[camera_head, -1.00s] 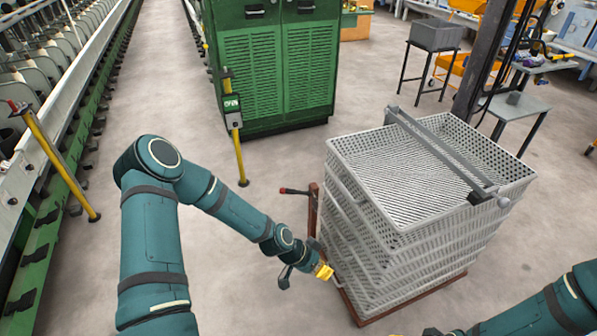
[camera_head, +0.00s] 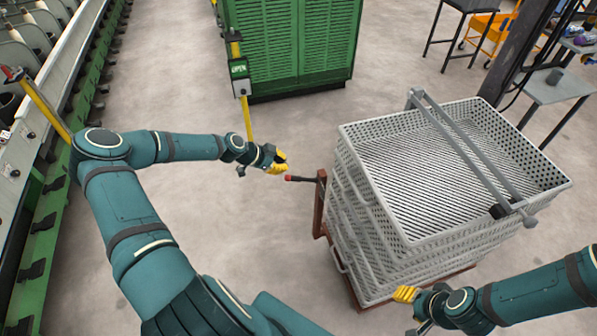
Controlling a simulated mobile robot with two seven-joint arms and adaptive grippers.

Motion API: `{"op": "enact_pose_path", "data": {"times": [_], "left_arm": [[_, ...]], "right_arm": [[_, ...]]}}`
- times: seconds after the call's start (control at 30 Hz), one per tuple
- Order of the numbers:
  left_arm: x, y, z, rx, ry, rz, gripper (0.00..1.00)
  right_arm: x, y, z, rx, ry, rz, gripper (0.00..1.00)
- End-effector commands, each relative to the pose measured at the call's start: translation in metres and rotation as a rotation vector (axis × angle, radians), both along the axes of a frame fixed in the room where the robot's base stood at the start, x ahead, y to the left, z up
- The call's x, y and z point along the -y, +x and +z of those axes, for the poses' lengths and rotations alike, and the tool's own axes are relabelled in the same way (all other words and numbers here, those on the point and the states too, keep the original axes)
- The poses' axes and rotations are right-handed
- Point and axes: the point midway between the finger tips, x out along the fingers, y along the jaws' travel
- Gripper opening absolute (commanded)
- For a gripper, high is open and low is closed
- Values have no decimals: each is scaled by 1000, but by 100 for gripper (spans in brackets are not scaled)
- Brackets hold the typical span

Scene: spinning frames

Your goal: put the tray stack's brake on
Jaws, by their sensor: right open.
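The tray stack (camera_head: 365,225) is several grey perforated trays on a low red-brown base (camera_head: 366,302), right of centre. At its left a red-brown post (camera_head: 320,205) carries a dark lever with a red tip (camera_head: 290,178), which points left and lies about level. My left gripper (camera_head: 279,162), with yellow fingertips, is just above and left of the lever's red tip, seemingly apart from it. I cannot tell if its fingers are open or shut. My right gripper (camera_head: 406,294) is open, in front of the stack's lower front side, with no object seen in it.
A grey bar (camera_head: 470,150) lies across the top tray. A green cabinet (camera_head: 295,45) stands at the back, with a yellow post (camera_head: 246,115) before it. A long machine (camera_head: 40,200) runs along the left. Grey stands (camera_head: 555,88) are at the back right. The floor between is clear.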

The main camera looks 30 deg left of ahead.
Motion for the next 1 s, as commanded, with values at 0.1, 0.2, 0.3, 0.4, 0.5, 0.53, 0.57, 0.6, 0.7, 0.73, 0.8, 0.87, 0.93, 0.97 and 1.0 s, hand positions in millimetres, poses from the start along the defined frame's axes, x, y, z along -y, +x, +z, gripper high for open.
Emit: {"op": "enact_pose_path", "data": {"times": [0.1, 0.2, 0.3, 0.4, 0.5, 0.53, 0.57, 0.6, 0.7, 0.73, 0.8, 0.87, 0.93, 0.97, 1.0], "left_arm": [[1, 0, 0, 0, -1, 1, 0], [1, 1, -1, -1, -1, 0, 0], [4, 4, -4, 0, -2, 0, 0], [9, 11, -12, -1, -2, -1, 0], [18, 22, -23, 0, -3, -3, 0], [20, 25, -28, -1, -3, -2, 0], [23, 29, -32, -1, -3, -2, 0], [27, 33, -37, -1, -2, -2, 0], [35, 45, -51, -2, -2, -2, 0], [38, 49, -55, -1, -2, -2, 0], [44, 57, -63, -1, -2, -1, 0], [48, 63, -70, -1, -3, 0, 0], [38, 57, -81, -3, -3, 5, 0], [36, 57, -85, -3, -3, 5, 0], [34, 55, -88, -2, -2, 4, 0]], "right_arm": [[0, 0, 0, 0, 0, 0, 47], [0, 0, 0, 0, 0, 0, 47], [0, 0, -1, 0, 0, 0, 47], [0, 0, -2, -1, 0, 1, 47], [0, -1, -3, -2, 0, 2, 47], [0, -1, -3, -2, 0, 2, 47], [0, -1, -4, -2, 0, 2, 47], [0, -1, -4, -2, 0, 3, 47], [0, -2, -6, -4, 1, 4, 47], [0, -2, -6, -4, 1, 4, 47], [0, -2, -7, -5, 1, 4, 47], [0, -2, -8, -6, 2, 4, 47], [-1, -3, -9, -6, 2, 6, 47], [-1, -3, -9, -6, 2, 6, 47], [-1, -3, -10, -6, 2, 6, 47]]}}
